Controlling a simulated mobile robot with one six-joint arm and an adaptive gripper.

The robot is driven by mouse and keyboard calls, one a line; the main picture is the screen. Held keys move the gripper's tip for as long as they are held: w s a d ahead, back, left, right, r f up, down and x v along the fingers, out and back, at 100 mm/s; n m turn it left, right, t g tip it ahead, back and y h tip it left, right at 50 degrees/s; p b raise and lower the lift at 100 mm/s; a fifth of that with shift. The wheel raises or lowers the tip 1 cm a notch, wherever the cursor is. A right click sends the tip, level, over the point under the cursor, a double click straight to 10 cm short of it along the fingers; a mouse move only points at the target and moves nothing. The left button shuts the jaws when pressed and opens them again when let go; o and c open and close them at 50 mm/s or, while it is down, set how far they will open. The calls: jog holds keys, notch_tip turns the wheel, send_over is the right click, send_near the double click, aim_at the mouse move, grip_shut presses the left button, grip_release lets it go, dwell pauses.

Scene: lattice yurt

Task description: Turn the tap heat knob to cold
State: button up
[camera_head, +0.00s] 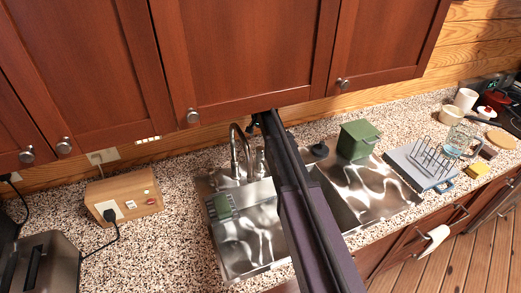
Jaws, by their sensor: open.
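The silver tap (234,148) arches up at the back of the steel sink, left of my arm. A small upright silver piece (260,160) stands just right of the tap, partly beside my arm. I cannot tell for sure whether it is the heat knob, nor which way the knob is turned. My arm crosses the sink from the lower right up to the wall. My gripper (255,123) shows only as a small dark end under the upper cabinets, behind and above the tap. It is open, with its fingers mostly hidden, and I see nothing in it.
Red-brown cabinets (240,50) hang low over the counter. A green bin (357,140) and a dish rack (422,163) stand right. A wooden socket box (124,197) and a toaster (40,262) stand left.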

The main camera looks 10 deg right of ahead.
aim_at(260, 148)
jog(key=shift+f, duration=0.15)
jog(key=shift+f+b, duration=3.6)
jog(key=shift+b, duration=0.1)
jog(key=shift+c, duration=0.2)
grip_shut()
